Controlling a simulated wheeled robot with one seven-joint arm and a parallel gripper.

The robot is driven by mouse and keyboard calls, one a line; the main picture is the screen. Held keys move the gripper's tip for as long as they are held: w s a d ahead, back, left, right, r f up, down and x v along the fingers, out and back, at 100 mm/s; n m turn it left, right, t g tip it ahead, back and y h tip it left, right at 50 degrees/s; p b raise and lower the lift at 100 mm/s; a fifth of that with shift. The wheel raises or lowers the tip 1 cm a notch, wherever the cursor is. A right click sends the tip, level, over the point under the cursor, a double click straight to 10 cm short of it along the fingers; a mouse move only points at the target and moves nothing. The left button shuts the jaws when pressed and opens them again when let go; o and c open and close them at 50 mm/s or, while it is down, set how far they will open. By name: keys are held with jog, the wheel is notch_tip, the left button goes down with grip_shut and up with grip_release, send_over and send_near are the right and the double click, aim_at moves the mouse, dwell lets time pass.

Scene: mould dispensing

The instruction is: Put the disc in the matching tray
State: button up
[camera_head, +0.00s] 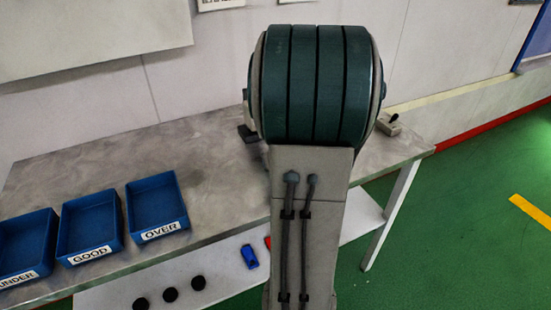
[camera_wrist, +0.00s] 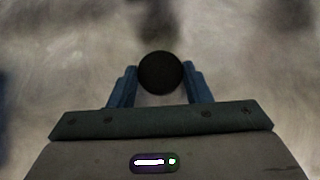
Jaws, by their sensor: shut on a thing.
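In the wrist view a dark round disc (camera_wrist: 160,72) sits between the two blue fingers of my gripper (camera_wrist: 160,80), which is shut on it. The blurred grey tabletop lies beyond. In the head view my arm hides the disc and most of the gripper. Three blue trays stand on the left part of the table: UNDER (camera_head: 26,240) at the far left, GOOD (camera_head: 90,222) in the middle and OVER (camera_head: 157,202) on the right. All three look empty, though the UNDER tray is cut by the picture edge.
The grey table (camera_head: 60,167) has clear surface behind the trays. A small device with a black knob (camera_head: 390,123) is near its right end. On the white lower shelf (camera_head: 220,279) lie three dark discs (camera_head: 170,294) and a blue object (camera_head: 249,257). A wall stands behind.

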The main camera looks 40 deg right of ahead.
jog(key=o, duration=1)
jog(key=shift+o, duration=0.2)
jog(key=p+v, duration=0.6)
jog(key=v, duration=0.8)
jog(key=shift+a+f, duration=0.1)
jog(key=shift+f, duration=0.05)
